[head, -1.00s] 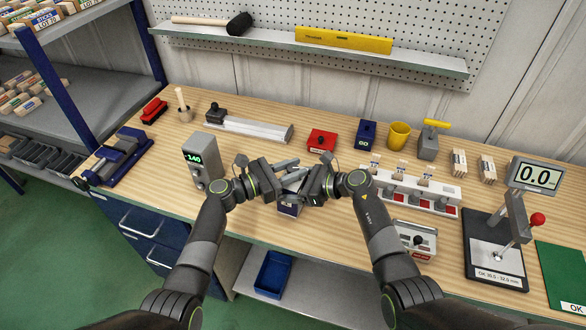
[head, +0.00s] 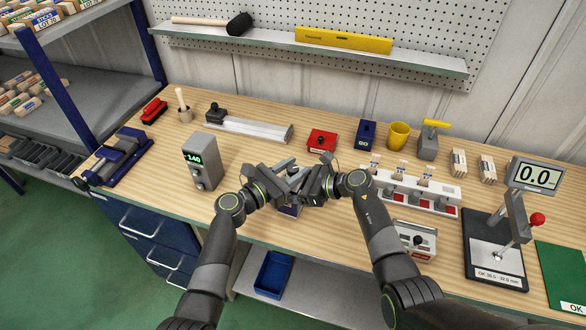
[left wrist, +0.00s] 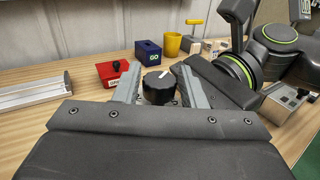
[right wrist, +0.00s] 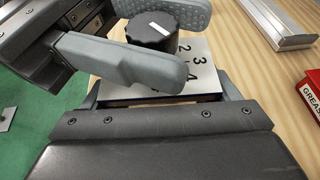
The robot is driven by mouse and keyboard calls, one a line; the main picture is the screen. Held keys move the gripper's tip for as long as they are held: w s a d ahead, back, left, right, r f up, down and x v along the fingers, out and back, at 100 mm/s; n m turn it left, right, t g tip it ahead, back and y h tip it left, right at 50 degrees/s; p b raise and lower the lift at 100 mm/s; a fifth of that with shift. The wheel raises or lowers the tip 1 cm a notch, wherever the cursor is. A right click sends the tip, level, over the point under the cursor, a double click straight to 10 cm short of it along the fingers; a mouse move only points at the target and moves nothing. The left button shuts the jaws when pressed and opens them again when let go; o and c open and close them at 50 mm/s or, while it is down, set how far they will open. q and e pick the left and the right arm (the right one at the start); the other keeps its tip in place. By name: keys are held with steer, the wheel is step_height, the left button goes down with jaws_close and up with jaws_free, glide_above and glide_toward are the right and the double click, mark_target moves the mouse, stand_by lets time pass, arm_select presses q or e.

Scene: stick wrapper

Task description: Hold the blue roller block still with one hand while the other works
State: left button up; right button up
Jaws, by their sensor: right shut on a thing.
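The blue roller block (head: 288,210) stands near the bench's front edge, mostly hidden by my grippers in the head view. In the right wrist view its pale top plate (right wrist: 203,82) carries printed numbers and a black knob (right wrist: 152,30) with a white mark. My right gripper (right wrist: 162,95) is shut on the block, one finger at each side. My left gripper (left wrist: 157,82) is open, its fingers on either side of the knob, which also shows in the left wrist view (left wrist: 158,90). I cannot tell whether they touch it.
A grey box with a 140 display (head: 203,162) stands left of the block. A red box (head: 321,141), a blue box (head: 367,134) and a yellow cup (head: 398,136) stand behind. A white rack (head: 440,193) is at the right. Bare bench lies front left.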

arm_select(q)
steer(key=shift+o, duration=1)
steer(key=v, duration=1.2)
steer(key=x, duration=1.2)
steer(key=shift+r, duration=0.1)
